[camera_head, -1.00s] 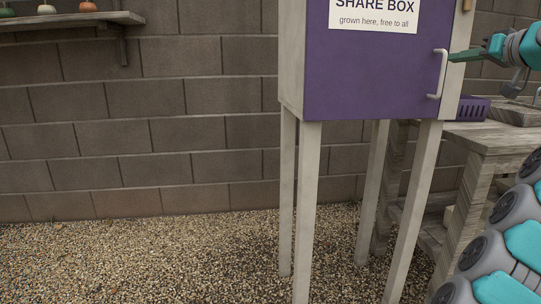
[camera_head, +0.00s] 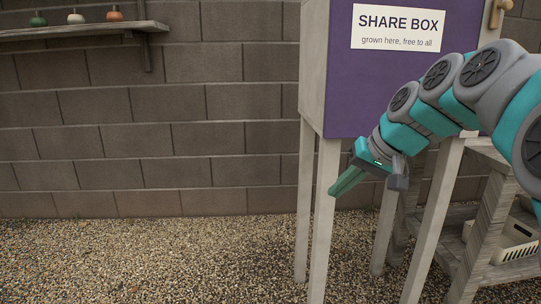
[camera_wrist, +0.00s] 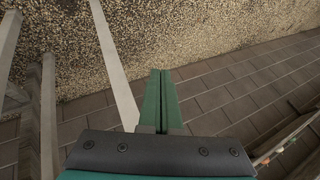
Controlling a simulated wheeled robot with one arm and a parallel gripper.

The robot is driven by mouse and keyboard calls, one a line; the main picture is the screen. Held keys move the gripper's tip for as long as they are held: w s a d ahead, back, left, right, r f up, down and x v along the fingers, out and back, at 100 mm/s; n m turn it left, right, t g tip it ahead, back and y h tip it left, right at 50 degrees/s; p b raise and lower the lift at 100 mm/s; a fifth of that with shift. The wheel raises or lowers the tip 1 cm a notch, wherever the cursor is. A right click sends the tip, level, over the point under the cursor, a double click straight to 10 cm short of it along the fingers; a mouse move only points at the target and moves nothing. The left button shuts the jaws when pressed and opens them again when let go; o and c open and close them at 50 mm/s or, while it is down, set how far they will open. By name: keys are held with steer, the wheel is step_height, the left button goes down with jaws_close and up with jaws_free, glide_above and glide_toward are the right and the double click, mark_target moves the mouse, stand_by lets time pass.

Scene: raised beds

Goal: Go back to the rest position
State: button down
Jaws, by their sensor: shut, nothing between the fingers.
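My gripper (camera_head: 348,180) is in front of the share box, low by the bottom edge of its purple door, with the fingers pointing down and to the left. In the wrist view its two green fingers (camera_wrist: 160,100) lie side by side, shut with nothing between them. The share box (camera_head: 343,90) stands on pale wooden legs, its purple door closed as far as it shows.
A block wall (camera_head: 150,120) runs behind. A shelf (camera_head: 90,30) with several small knobbed items is at the upper left. A wooden bench (camera_head: 490,215) with a pale crate (camera_head: 515,240) on its lower level stands at the right. The gravel (camera_head: 150,260) at the left is clear.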

steer(key=s+f+g+h+p, duration=0.1)
steer(key=s+f+g, duration=0.1)
steer(key=s+f, duration=0.5)
steer(key=s+f+g+h+p, duration=0.1)
steer(key=s+f, duration=0.6)
steer(key=s, duration=0.8)
steer(key=s+f+g+h+p, duration=0.1)
steer(key=s+f+g+h, duration=0.2)
steer(key=s+f, duration=0.4)
steer(key=s, duration=0.4)
steer(key=shift+d+g, duration=0.4)
